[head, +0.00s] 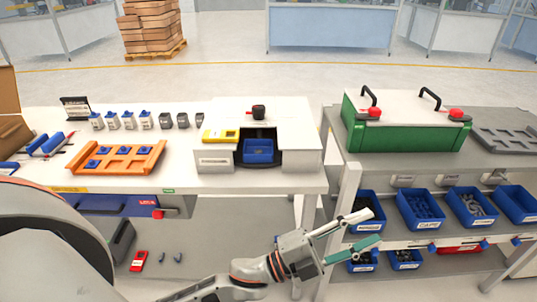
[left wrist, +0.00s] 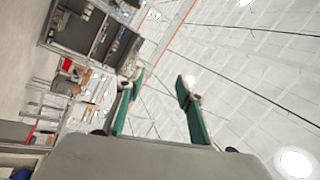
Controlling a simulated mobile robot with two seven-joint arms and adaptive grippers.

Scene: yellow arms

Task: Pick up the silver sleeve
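My left gripper (head: 370,227) is at the lower middle of the head view, in front of the lower shelf of the right bench. Its two green-padded fingers are spread with nothing between them. In the left wrist view, the same open gripper (left wrist: 160,78) faces upward toward the ceiling. I cannot single out a silver sleeve for sure. A blue bin of grey parts (head: 477,207) stands on the right bench's shelf, its contents too small to identify. My right gripper is not in view.
More blue bins stand beside it, including one with dark blue parts (head: 421,208). A green case (head: 405,130) sits on the right bench top. The left bench carries an orange tray (head: 117,172) and a white station with a blue bin (head: 258,151).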

